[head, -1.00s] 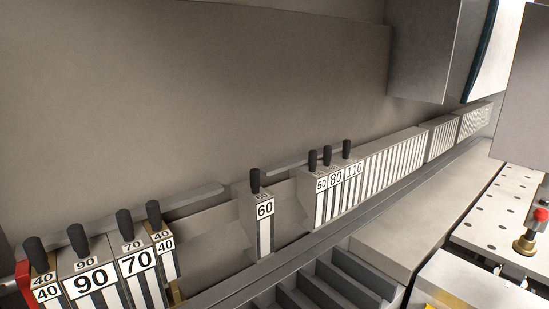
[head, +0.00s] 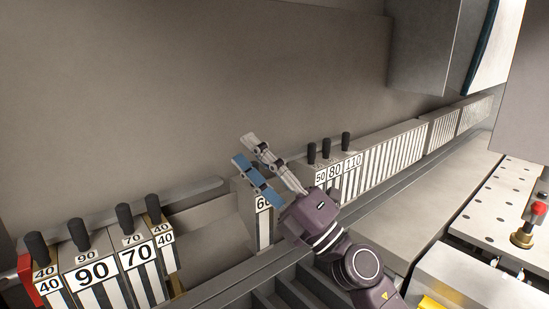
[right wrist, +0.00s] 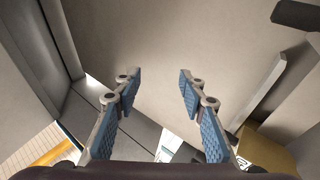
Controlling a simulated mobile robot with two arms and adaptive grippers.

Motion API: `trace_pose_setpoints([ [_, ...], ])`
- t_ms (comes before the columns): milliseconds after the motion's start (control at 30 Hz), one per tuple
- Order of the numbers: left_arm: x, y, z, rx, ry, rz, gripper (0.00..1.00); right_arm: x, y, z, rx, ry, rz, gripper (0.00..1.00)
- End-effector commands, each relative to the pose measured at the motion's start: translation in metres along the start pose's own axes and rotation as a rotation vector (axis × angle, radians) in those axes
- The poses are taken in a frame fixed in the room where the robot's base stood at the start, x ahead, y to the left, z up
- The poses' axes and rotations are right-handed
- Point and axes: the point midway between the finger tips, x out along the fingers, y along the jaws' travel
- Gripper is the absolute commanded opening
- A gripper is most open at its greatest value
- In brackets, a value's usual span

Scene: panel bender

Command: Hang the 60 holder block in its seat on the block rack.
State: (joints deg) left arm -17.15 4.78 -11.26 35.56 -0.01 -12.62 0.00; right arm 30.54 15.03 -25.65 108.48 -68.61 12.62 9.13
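The 60 holder block (head: 264,230) stands upright on the long rail, apart from the blocks on either side. Its label is partly covered by my right gripper (head: 243,149), and its black handle is hidden. My right gripper is in front of and above the block's top, fingers spread, pointing up and left. In the right wrist view the blue finger pads (right wrist: 158,82) are wide apart with nothing between them. My left gripper is not in view. I cannot tell which part is the block rack or the 60 seat.
Blocks marked 40, 90 (head: 92,272), 70 (head: 136,257) and 40 stand at the left. Blocks 50, 80 (head: 335,172) and 110 stand to the right, handles up, beside a long row of striped segments (head: 392,160). Grey slotted steps (head: 330,285) lie below the rail.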

Motion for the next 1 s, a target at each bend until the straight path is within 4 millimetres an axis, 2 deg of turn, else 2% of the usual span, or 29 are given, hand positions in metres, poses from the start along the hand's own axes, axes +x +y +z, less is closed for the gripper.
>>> trace_pose_setpoints([
  [33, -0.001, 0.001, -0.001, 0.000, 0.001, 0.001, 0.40, 0.018, 0.005, -0.022, -0.116, 0.131, -0.024, 0.38],
  [100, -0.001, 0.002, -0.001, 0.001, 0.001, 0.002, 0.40, 0.032, -0.002, -0.051, -0.279, 0.309, -0.089, 0.38],
  [167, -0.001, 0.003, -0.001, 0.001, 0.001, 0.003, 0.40, 0.038, -0.015, -0.066, -0.417, 0.446, -0.166, 0.38],
  [233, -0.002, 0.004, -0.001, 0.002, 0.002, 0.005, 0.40, 0.038, -0.034, -0.069, -0.580, 0.585, -0.283, 0.38],
  [333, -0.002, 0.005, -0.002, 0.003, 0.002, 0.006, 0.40, 0.031, -0.059, -0.048, -0.791, 0.731, -0.485, 0.38],
  [400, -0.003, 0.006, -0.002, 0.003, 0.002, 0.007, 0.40, 0.023, -0.069, -0.021, -0.914, 0.793, -0.637, 0.38],
  [500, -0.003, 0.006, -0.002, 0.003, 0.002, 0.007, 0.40, 0.011, -0.070, 0.022, -1.044, 0.831, -0.835, 0.38],
  [633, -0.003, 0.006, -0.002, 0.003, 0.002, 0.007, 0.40, -0.003, -0.060, 0.065, -1.137, 0.834, -1.021, 0.38],
  [767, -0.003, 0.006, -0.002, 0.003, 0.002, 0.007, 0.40, -0.010, -0.055, 0.083, -1.168, 0.827, -1.103, 0.38],
  [1000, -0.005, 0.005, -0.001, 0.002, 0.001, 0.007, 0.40, -0.005, -0.074, 0.085, -1.168, 0.828, -1.112, 0.38],
])
